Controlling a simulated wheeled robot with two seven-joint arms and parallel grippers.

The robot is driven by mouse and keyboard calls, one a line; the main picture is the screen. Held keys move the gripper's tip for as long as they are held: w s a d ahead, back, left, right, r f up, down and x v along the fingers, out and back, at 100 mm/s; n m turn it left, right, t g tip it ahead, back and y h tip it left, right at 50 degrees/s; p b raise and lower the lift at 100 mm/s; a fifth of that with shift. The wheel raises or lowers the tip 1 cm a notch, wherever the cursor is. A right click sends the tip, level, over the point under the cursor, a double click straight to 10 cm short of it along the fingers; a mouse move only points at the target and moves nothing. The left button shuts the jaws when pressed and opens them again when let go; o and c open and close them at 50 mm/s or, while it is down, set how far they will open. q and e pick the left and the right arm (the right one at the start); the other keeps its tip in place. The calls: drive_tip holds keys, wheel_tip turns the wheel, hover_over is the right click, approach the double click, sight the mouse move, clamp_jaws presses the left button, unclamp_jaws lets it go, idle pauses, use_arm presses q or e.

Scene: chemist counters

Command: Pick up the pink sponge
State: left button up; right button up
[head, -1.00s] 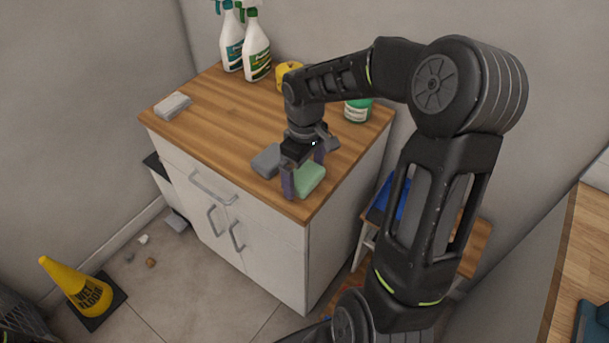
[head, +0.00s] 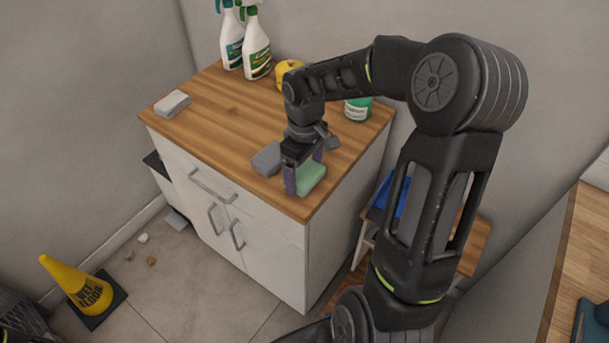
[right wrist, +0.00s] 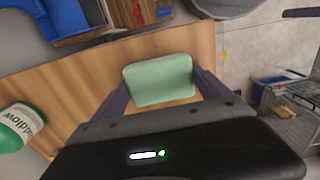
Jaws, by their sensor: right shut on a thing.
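I see no pink sponge in either view. A pale green sponge (head: 311,181) lies near the front right corner of the wooden counter top (head: 220,130). My right gripper (head: 304,174) points down with its purple fingers on either side of it, and is shut on it. In the right wrist view the green sponge (right wrist: 160,80) sits between the two fingers. The sponge appears to be still on or very near the wood. My left gripper is not in view.
A grey sponge (head: 267,159) lies just left of my right gripper, and a pale grey block (head: 172,104) at the far left. Spray bottles (head: 256,50), a yellow item (head: 288,72) and a green bottle (head: 358,108) stand behind. The counter's left middle is clear.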

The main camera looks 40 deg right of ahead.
sight(305, 172)
drive_tip(key=c, duration=0.6)
wheel_tip(305, 172, up, 10)
drive_tip(key=shift+b, duration=0.4)
